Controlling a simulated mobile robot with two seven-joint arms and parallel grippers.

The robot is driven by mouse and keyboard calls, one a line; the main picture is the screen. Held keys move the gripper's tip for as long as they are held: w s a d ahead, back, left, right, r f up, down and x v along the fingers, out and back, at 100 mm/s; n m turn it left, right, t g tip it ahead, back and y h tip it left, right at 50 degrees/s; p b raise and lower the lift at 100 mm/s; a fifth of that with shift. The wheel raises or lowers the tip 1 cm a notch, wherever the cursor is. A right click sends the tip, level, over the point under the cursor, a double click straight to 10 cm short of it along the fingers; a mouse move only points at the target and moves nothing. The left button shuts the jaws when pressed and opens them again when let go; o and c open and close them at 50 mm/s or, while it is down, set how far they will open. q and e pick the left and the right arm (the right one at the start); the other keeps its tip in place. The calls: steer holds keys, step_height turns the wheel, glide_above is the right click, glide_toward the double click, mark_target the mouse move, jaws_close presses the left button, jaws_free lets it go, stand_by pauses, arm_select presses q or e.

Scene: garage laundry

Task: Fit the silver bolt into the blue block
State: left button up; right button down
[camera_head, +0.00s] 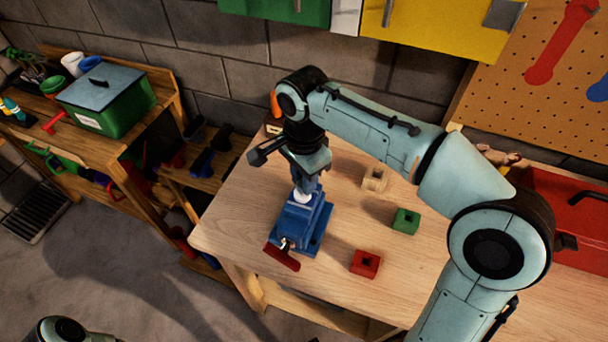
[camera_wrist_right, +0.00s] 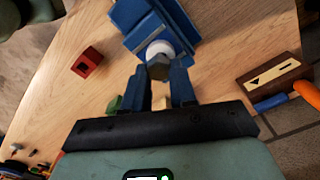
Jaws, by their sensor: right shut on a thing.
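My right gripper (camera_head: 304,180) points down over the blue vise (camera_head: 312,228) on the workbench. In the right wrist view the gripper (camera_wrist_right: 162,78) is shut on a grey, faceted piece (camera_wrist_right: 158,70), which looks like the silver bolt's head. A white round part (camera_wrist_right: 160,48) lies just beyond it, against the blue vise (camera_wrist_right: 138,18); it also shows below the fingers in the head view (camera_head: 302,197). I cannot tell how deep the bolt sits, or make out a separate blue block from the vise. My left gripper is out of view.
A red block (camera_head: 365,263), a green block (camera_head: 405,221) and a beige block (camera_head: 374,178) stand on the workbench (camera_head: 340,225) right of the vise. A red toolbox (camera_head: 588,225) is at the far right. A small wooden box (camera_wrist_right: 272,77) with an orange-handled tool (camera_wrist_right: 305,92) is near the back edge.

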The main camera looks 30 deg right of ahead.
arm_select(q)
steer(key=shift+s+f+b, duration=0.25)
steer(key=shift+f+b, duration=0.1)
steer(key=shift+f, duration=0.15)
arm_select(e)
steer(key=shift+f, duration=0.7)
steer(key=shift+f, duration=0.1)
steer(key=c, duration=0.8)
jaws_free()
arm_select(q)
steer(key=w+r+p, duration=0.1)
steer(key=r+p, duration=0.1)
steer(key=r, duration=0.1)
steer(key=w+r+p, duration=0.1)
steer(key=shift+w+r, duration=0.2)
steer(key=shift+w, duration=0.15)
arm_select(e)
step_height(320, 180, up, 13)
steer(key=shift+r, duration=0.2)
